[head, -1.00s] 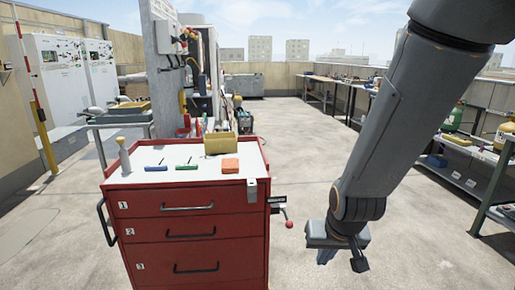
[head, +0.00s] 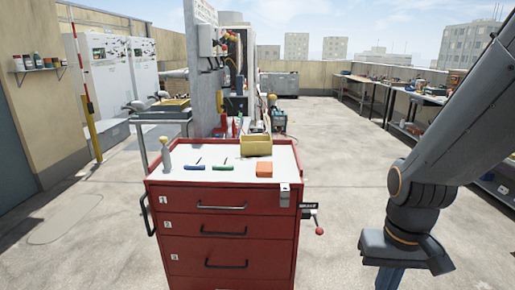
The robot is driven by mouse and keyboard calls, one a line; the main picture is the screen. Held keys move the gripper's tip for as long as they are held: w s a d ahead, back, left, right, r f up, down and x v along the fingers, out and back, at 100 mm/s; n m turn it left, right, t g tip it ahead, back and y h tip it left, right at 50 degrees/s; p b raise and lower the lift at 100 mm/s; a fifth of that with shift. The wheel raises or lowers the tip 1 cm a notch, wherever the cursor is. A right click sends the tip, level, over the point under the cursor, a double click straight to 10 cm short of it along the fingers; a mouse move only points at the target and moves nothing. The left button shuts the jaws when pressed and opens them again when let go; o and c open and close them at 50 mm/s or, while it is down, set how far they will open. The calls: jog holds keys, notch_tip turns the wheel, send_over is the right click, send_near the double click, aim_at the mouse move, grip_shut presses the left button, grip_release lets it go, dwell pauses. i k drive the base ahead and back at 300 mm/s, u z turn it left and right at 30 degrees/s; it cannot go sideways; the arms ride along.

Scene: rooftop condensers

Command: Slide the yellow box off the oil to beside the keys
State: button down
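A yellow box (head: 257,144) sits at the back right of the white top of a red drawer cart (head: 282,158). I cannot make out any oil under or around it, and I see no keys that I can identify. My gripper (head: 392,280) hangs at the lower right, to the right of the cart and well apart from the box. Its fingers are partly cut off by the bottom edge, so I cannot tell whether it is open. Nothing held is visible.
On the cart top are an orange block (head: 264,169), a blue marker-like item (head: 194,167), a green one (head: 222,168) and a pale bottle (head: 165,153). A red-knobbed lever (head: 319,230) sticks out from the cart's right side. The floor (head: 338,150) to the right is clear.

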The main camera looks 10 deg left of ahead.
aim_at(250, 145)
jog(key=u, duration=0.6)
jog(key=i, duration=1.15)
